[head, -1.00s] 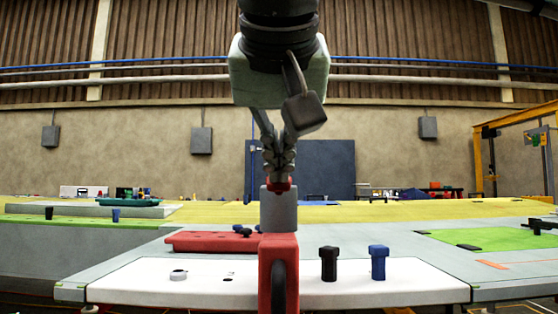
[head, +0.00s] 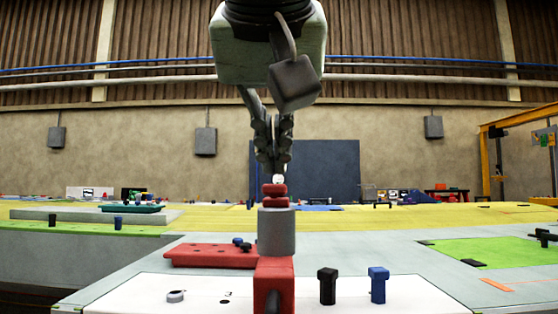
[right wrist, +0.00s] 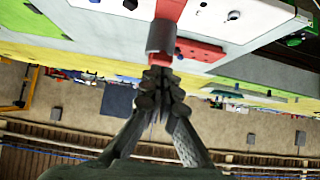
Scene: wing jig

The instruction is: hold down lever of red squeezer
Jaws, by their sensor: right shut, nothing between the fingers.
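The red squeezer stands upright at the front middle in the head view, with a red body (head: 274,283) and a grey cylinder (head: 276,232). Red rounded pieces (head: 274,196) sit on top of the cylinder; I cannot tell which part is the lever. My right gripper (head: 273,170) is shut and empty, pointing down just above these red pieces. Whether it touches them is unclear. In the right wrist view, the shut fingertips (right wrist: 158,78) are close to the end of the grey cylinder (right wrist: 162,38). My left gripper is not in view.
A black peg (head: 327,287) and a blue peg (head: 378,285) stand right of the squeezer on a white panel (head: 150,293). A small grey ring (head: 176,296) lies to the left. A red plate (head: 210,256) with small dark parts is behind. A green panel (head: 480,247) is at right.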

